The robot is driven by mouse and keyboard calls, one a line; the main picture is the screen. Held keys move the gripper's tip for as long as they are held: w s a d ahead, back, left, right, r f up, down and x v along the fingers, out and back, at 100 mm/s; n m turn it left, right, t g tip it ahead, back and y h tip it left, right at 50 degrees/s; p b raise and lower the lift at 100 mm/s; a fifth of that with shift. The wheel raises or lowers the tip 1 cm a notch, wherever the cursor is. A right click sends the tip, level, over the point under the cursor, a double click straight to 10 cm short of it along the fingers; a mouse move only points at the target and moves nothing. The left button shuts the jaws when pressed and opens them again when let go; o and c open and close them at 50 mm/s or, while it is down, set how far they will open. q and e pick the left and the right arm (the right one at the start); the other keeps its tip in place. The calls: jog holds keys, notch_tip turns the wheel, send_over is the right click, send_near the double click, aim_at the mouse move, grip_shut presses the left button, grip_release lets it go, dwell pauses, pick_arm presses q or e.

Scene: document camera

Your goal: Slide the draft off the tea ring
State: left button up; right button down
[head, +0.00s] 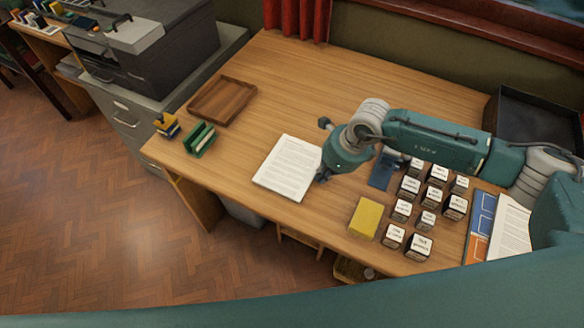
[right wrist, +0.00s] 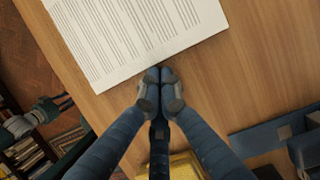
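The draft, a stack of white printed sheets (head: 287,167), lies flat near the front edge of the wooden desk. Its near part fills the top of the right wrist view (right wrist: 130,35). My right gripper (head: 322,178) is low at the draft's right side. In the right wrist view its fingertips (right wrist: 160,76) are together at the sheets' edge, with no paper seen between them. Whether they touch the edge I cannot tell. No tea ring shows; anything under the sheets is hidden. A small grey and teal part at the left of the wrist view seems to be my left gripper, too unclear to read.
Right of the draft are a yellow pad (head: 366,218), a blue item (head: 382,172) and several labelled blocks (head: 418,247). Farther right lie an orange-blue folder (head: 480,225) and papers (head: 511,228). A wooden tray (head: 222,101) stands back left. Clear desk lies behind and left of the draft.

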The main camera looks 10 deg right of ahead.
aim_at(272, 157)
jog(key=shift+w+a+b, duration=0.65)
jog(key=shift+w+a, duration=0.1)
jog(key=shift+a, duration=0.35)
jog(key=shift+w+a+b, duration=0.65)
jog(key=shift+w+a, duration=0.1)
jog(key=shift+a, duration=0.3)
jog(key=shift+w+a+b, duration=0.8)
jog(key=shift+a+b, duration=0.1)
jog(key=shift+a, duration=0.3)
jog(key=shift+w+a+b, duration=0.8)
jog(key=shift+a+b, duration=0.15)
jog(key=shift+a, duration=0.25)
jog(key=shift+w+a+b, duration=0.8)
jog(key=shift+a+b, duration=0.1)
jog(key=shift+a, duration=0.3)
jog(key=shift+w+a, duration=0.1)
jog(key=shift+w+a+b, duration=0.2)
jog(key=shift+a+b, duration=0.05)
jog(key=shift+b, duration=0.1)
jog(key=shift+a, duration=0.15)
jog(key=shift+r, duration=0.55)
jog(key=shift+p+v, duration=0.85)
jog(key=shift+v, duration=0.2)
jog(key=shift+r+p, duration=0.35)
jog(key=shift+r, duration=0.35)
jog(key=shift+r+p, duration=0.3)
jog(key=shift+r, duration=0.5)
jog(key=shift+s, duration=0.1)
